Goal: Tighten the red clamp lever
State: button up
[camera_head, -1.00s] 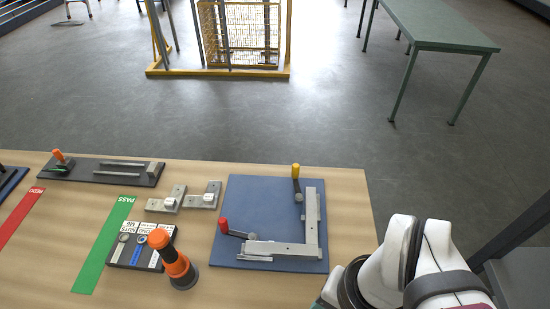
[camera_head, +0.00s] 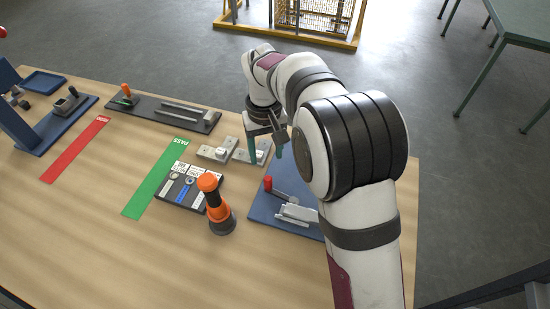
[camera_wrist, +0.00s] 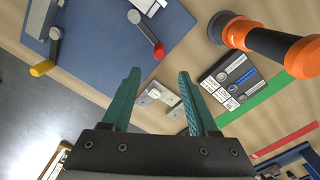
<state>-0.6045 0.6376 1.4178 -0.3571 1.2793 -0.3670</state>
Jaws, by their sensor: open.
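The red clamp lever (camera_head: 268,183) has a red knob on a grey arm. It sits on the blue fixture plate (camera_head: 262,208), beside a grey bracket (camera_head: 298,214). In the wrist view the red knob (camera_wrist: 160,51) shows just beyond and between the fingertips, with its arm running up and left. My gripper (camera_head: 267,152) is open and empty, pointing down. In the head view it appears above the small metal blocks, just behind the lever. Its two green fingers (camera_wrist: 158,72) are apart in the wrist view. My arm hides the right part of the plate in the head view.
A yellow-tipped lever (camera_wrist: 42,68) is on the plate's far side. An orange and black upright tool (camera_head: 216,205) stands left of the plate, by a black labelled block (camera_head: 188,187). Two metal blocks (camera_head: 217,152) lie behind. Green (camera_head: 160,178) and red (camera_head: 75,150) strips lie on the table's left.

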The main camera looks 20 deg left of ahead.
aim_at(268, 178)
notch_tip(268, 178, down, 12)
jog(key=shift+d+f, duration=0.1)
grip_shut()
dwell(0.4)
dwell(1.1)
